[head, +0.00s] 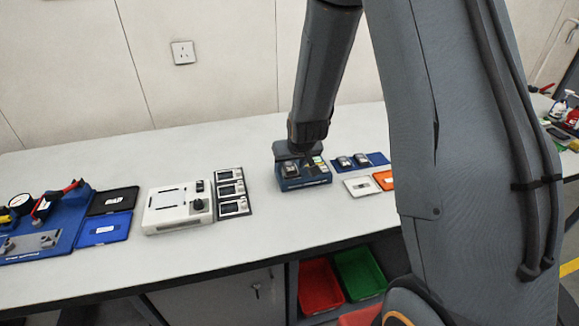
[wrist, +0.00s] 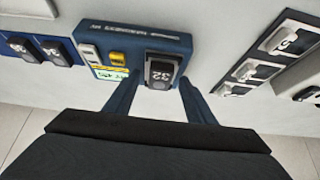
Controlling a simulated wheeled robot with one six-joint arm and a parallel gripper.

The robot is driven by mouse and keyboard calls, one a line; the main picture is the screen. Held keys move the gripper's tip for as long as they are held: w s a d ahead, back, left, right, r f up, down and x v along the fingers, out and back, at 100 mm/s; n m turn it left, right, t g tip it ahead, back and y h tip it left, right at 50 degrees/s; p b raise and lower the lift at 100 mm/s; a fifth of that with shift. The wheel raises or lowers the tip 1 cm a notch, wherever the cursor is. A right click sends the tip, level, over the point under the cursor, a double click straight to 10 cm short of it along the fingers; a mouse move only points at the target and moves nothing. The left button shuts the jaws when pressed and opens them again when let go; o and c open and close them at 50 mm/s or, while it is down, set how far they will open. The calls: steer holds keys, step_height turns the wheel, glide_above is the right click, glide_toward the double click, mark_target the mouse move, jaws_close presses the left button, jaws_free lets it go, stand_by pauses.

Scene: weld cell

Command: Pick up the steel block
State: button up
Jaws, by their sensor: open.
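A dark-framed grey block (wrist: 160,73) with a marking that looks like 32 sits in a blue holder (wrist: 123,31) in the wrist view; it best fits the steel block. My gripper (wrist: 157,88) is open, with one blue finger on each side of the block's near end and visible gaps between. It holds nothing. In the head view the block (head: 291,171) is on the left of the blue holder (head: 306,184), and my wrist comes down just behind it. The fingers are hard to make out there.
Similar numbered blocks lie on a blue tray (head: 376,158) to the right. A white card (head: 361,187) and an orange one (head: 384,180) lie near. A dark panel of modules (head: 233,192) and a white device (head: 178,206) stand left. The bench front is clear.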

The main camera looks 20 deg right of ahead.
steer(key=shift+f, duration=0.1)
jaws_close()
steer(key=shift+w, duration=0.1)
stand_by(0.3)
